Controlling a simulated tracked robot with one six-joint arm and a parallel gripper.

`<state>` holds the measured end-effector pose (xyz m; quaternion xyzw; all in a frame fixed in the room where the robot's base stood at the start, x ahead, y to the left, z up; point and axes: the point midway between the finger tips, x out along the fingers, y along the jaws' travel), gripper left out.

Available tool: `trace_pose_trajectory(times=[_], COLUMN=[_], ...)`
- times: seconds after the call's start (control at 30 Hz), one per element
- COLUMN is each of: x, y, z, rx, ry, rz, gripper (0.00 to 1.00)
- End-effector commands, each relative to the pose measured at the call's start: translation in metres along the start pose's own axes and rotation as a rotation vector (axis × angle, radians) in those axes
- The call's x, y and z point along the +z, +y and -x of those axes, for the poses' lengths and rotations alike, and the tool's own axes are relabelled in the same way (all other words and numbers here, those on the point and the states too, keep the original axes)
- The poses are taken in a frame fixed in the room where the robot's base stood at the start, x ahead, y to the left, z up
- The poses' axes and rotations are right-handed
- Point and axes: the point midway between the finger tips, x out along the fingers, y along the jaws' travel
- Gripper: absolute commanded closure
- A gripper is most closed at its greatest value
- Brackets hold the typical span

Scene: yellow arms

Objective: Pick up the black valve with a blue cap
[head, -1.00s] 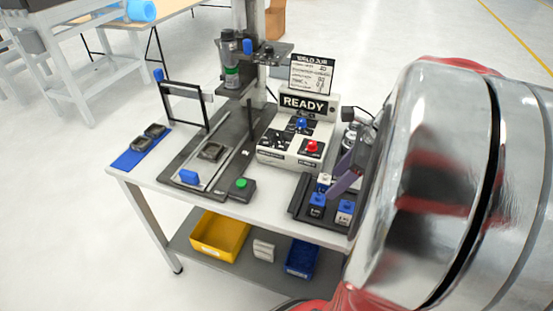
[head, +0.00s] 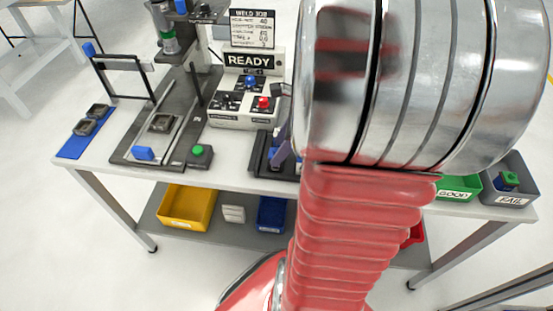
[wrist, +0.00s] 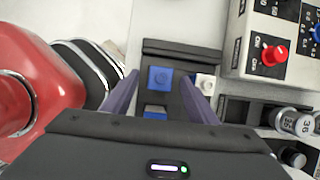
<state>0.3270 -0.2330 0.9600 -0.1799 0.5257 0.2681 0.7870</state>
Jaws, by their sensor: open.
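Two blue-capped valves are in the black rack (wrist: 180,48) in the wrist view. One blue cap (wrist: 160,78) lies between my fingertips in the picture; the other blue cap (wrist: 155,112) is just below it, partly cut off by my gripper body. The valve bodies under the caps are mostly hidden, so I cannot tell which is black. My gripper (wrist: 160,77) is open over the rack, with nothing visibly held. In the head view, a purple finger of my gripper (head: 282,154) shows at the rack (head: 260,155), and my arm hides most of that area.
A white-topped valve (wrist: 205,82) stands beside the right finger. The READY control box (head: 245,95) with a red button is close behind the rack. Silver cylinders (wrist: 293,122) stand to the right. The green GOOD bin (head: 460,188) and grey FAIL bin (head: 510,180) are at the bench's right end.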

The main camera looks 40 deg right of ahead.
Motion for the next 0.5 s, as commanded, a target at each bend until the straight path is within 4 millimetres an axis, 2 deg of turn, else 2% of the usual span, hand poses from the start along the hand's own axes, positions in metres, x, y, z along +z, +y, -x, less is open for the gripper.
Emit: trace_pose_trajectory(times=[0.1, 0.23, 0.5], x=[-0.001, 0.0, -0.001], y=[-0.001, -0.001, -0.002], z=[-0.018, -0.032, -0.036], rx=[0.005, 0.004, 0.0], ry=[0.0, 0.0, 0.0], rz=[-0.002, 0.0, -0.001], gripper=[0.47, 0.47, 0.47])
